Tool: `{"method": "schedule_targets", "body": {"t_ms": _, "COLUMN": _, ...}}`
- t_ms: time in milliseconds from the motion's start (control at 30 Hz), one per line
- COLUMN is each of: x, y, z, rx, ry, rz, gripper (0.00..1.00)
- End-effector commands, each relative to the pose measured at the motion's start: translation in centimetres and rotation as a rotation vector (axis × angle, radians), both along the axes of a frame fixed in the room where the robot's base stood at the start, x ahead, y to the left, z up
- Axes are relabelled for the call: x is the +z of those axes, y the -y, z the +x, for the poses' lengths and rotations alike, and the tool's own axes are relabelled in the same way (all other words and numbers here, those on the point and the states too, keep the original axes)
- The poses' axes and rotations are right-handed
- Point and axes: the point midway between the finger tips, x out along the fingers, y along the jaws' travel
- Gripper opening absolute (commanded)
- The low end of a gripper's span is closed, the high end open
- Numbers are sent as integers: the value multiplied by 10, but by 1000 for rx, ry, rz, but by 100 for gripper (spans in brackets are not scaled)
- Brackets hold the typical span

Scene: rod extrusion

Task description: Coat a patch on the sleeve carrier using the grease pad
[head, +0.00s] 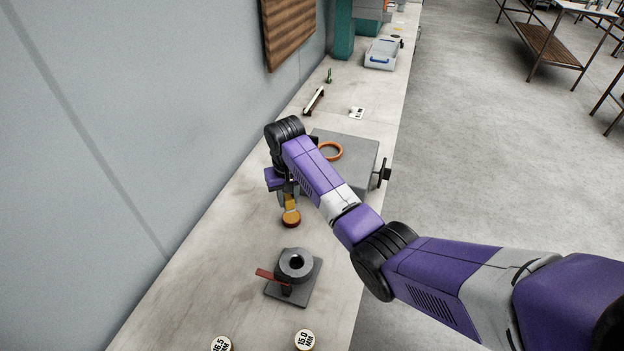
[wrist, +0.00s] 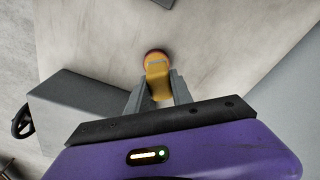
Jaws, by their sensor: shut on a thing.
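My gripper (head: 287,199) reaches over the bench from the right and is shut on the yellow-orange grease pad (head: 291,217), which has a dark reddish underside. In the wrist view the pad (wrist: 156,72) sticks out between the two grey fingers of my gripper (wrist: 158,92). The pad seems to be above or close to the bench top; I cannot tell whether it touches. The likely sleeve carrier (head: 295,264) is a dark grey ring with a central hole on a square base plate, nearer the camera than the pad. A red lever sticks out on its left.
A grey box (head: 350,150) with an orange ring (head: 331,150) on top and a handwheel (head: 384,172) stands behind my gripper. Round labelled pieces (head: 304,340) lie at the front. The wall (head: 120,130) bounds the left. Bench between pad and carrier is clear.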

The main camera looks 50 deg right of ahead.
Motion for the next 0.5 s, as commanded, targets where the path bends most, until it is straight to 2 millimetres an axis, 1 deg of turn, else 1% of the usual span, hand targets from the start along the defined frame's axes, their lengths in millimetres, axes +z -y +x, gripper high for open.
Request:
{"method": "schedule_targets", "body": {"t_ms": 100, "x": 0, "y": 2, "z": 5, "rx": 77, "ry": 1, "rz": 0, "gripper": 0}}
{"method": "schedule_targets", "body": {"t_ms": 200, "x": 0, "y": 2, "z": 7, "rx": 117, "ry": 0, "rz": 1, "gripper": 0}}
{"method": "schedule_targets", "body": {"t_ms": 367, "x": -3, "y": 3, "z": 7, "rx": 137, "ry": 0, "rz": 1, "gripper": 0}}
{"method": "schedule_targets", "body": {"t_ms": 500, "x": -10, "y": 3, "z": 7, "rx": 136, "ry": 0, "rz": 1, "gripper": 0}}
